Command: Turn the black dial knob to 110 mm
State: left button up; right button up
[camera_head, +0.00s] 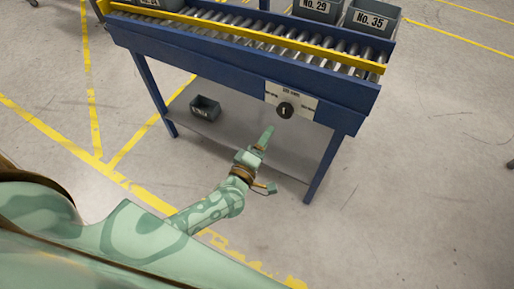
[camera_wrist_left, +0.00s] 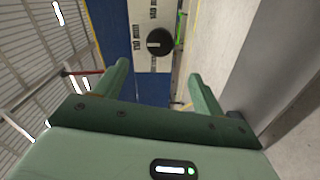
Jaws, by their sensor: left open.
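The black dial knob (camera_head: 284,109) sits on a pale label plate (camera_head: 304,102) on the blue front rail of the roller conveyor. The knob also shows in the left wrist view (camera_wrist_left: 159,42), ahead of the fingers, with a light pointer mark on its face. Millimetre markings print the plate around it, but in the head view they are too small to read. My left gripper (camera_head: 267,160) is open and empty, below and a little left of the knob in the head view, apart from it. In the left wrist view its two fingers (camera_wrist_left: 157,84) stand wide apart. My right gripper is not in view.
The blue conveyor (camera_head: 215,50) has a yellow guide rail (camera_head: 240,34) and grey bins on top, one marked No. 35 (camera_head: 371,20). A small dark bin (camera_head: 205,108) stands on the lower shelf (camera_head: 233,128).

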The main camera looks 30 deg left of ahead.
pick_arm(q)
jog(key=shift+s+a, duration=0.1)
jog(key=shift+s, duration=1.75)
jog(key=s+a+f+m+g+h, duration=0.1)
jog(key=s+f+m+g, duration=0.4)
jog(key=s+f+m, duration=0.55)
jog(key=s+a+f+m+g+h, duration=0.1)
jog(key=s+f+m+g, duration=0.5)
jog(key=f, duration=0.8)
jog(key=s+a+f+m+g+y, duration=0.1)
jog(key=s+f+g, duration=0.1)
jog(key=s, duration=0.8)
jog(key=s+a+f+g+p, duration=0.1)
jog(key=s+a+f+g, duration=0.1)
jog(key=s, duration=0.7)
jog(key=s+a+f+m+g+y, duration=0.1)
jog(key=s+f+g, duration=0.2)
jog(key=s, duration=0.7)
jog(key=shift+s+a+f+m+y+p, duration=0.3)
jog(key=shift+s+a+f+m+p, duration=0.05)
jog(key=shift+f+p, duration=0.05)
